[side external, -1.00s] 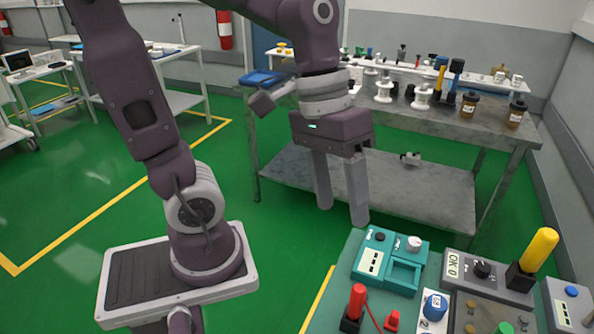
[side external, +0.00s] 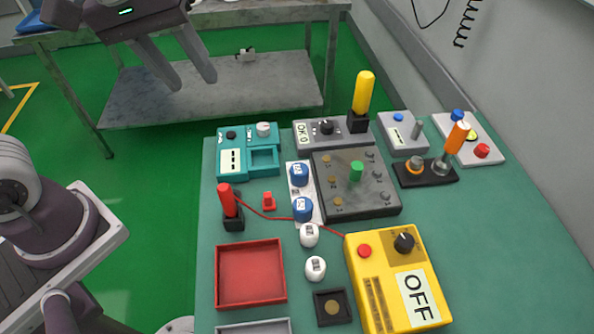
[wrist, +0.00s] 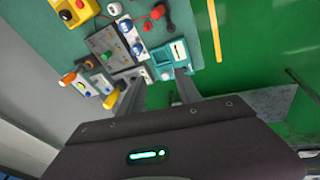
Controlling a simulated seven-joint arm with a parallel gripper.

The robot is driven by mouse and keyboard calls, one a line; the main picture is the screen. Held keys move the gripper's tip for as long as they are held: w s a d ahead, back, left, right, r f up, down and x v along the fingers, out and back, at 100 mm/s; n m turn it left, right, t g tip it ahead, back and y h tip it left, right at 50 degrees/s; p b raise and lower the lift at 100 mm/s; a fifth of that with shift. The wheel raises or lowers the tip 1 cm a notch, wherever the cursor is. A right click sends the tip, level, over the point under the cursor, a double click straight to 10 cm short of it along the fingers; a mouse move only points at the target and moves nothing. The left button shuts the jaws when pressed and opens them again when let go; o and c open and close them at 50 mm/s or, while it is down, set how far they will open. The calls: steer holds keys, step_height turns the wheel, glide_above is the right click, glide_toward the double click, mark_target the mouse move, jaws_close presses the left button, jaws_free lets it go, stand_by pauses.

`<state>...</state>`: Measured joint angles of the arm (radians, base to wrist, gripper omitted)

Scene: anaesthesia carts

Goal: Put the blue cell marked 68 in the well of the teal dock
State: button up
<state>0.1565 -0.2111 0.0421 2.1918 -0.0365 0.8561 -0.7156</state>
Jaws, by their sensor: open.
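Two blue cells stand on a white strip in the middle of the bench, a far one (side external: 299,174) and a near one (side external: 302,208). Their labels are too small to read surely, so I cannot tell which is marked 68. The teal dock (side external: 231,172) is at the bench's far left corner, with an empty-looking square well (side external: 264,157) in its right front part. My gripper (side external: 191,80) is open and empty, high and beyond the dock's far left side. In the wrist view, the dock (wrist: 172,52) shows past my open fingers (wrist: 160,78).
Right of the cells is a dark panel (side external: 340,188) with a green peg. A grey OK block with a tall yellow handle (side external: 364,93) stands behind. A red-handled plug (side external: 228,200), white cells (side external: 315,268), a red tray (side external: 250,272) and a yellow OFF box (side external: 385,290) lie nearer.

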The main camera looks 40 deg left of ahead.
steer(key=w+d+f+n+g, duration=0.1)
steer(key=w+d+f+n, duration=0.2)
steer(key=w+f, duration=0.15)
steer(key=n+g, duration=0.2)
steer(key=n, duration=0.7)
glide_above(300, 169)
steer(key=shift+y, duration=0.4)
step_height(300, 169, down, 14)
steer(key=shift+w+d, duration=0.1)
step_height(300, 169, down, 7)
steer(key=shift+r, duration=0.2)
jaws_close()
